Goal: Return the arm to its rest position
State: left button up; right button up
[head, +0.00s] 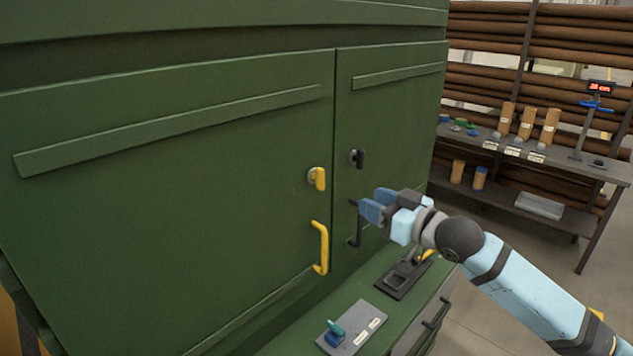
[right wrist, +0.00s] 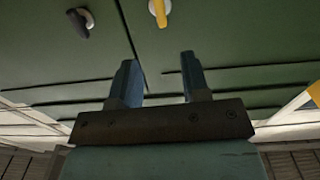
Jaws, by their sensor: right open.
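My right gripper (head: 370,203) is in front of the green cabinet (head: 170,190), close to the black handle (head: 354,230) of the narrower right door. Its blue fingers are apart with nothing between them. They also show apart and empty in the right wrist view (right wrist: 162,78). Whether a finger touches the black handle cannot be told. My right arm (head: 520,290) reaches in from the lower right. My left gripper is not in view.
Both cabinet doors are closed. A yellow handle (head: 321,248) and yellow latch (head: 317,178) are on the left door, a black latch (head: 357,158) on the right. Below is a ledge with a grey plate (head: 365,332). A shelf table (head: 590,165) with tubes stands at right.

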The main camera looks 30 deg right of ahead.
jog(key=s+a+f+m+g+h, duration=0.1)
jog(key=s+a+f, duration=0.15)
jog(key=f, duration=0.85)
jog(key=s+a+f+g+h, duration=0.1)
jog(key=s+a+f, duration=0.15)
jog(key=f, duration=0.85)
jog(key=s+a+f+g, duration=0.2)
jog(key=s+a+f, duration=0.4)
jog(key=s+f, duration=0.2)
jog(key=s+a+f+g, duration=0.2)
jog(key=s+a+f, duration=0.4)
jog(key=s+f, duration=0.3)
notch_tip(320, 180, down, 2)
jog(key=shift+a+f+h, duration=0.1)
jog(key=shift+a+h, duration=0.1)
jog(key=shift+h, duration=0.1)
